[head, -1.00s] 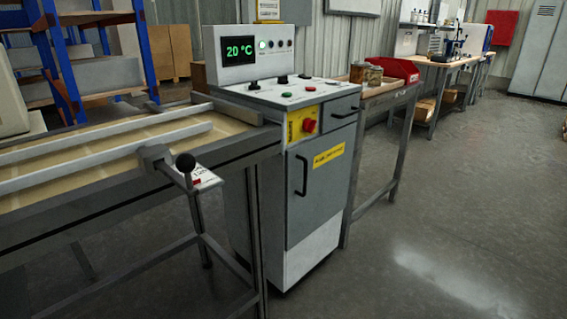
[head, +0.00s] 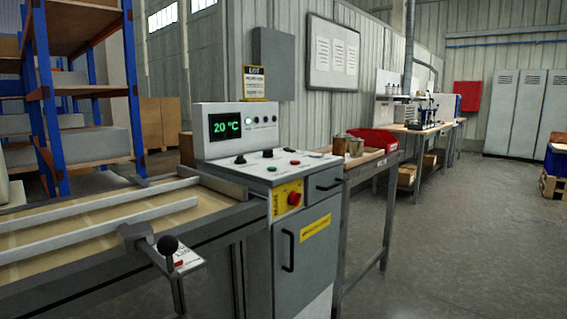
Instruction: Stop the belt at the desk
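The belt (head: 75,236) is a tan conveyor surface with pale guide rails, at the lower left of the head view. The grey control desk (head: 300,255) stands at its right end. Its upright panel shows a green "20 °C" display (head: 225,126) with a lit green lamp and several small knobs. The sloped top carries dark knobs, a red button (head: 295,162) and a green button (head: 271,168). A larger red mushroom button (head: 294,198) sits on a yellow plate on the desk's front. Neither of my grippers is in view.
A black-knobbed lever (head: 168,246) juts from the belt's front edge. A side table (head: 372,166) with a red bin (head: 374,140) and jars (head: 348,146) stands right of the desk. Blue-framed shelves (head: 88,90) are behind the belt. The floor (head: 470,235) at right is open.

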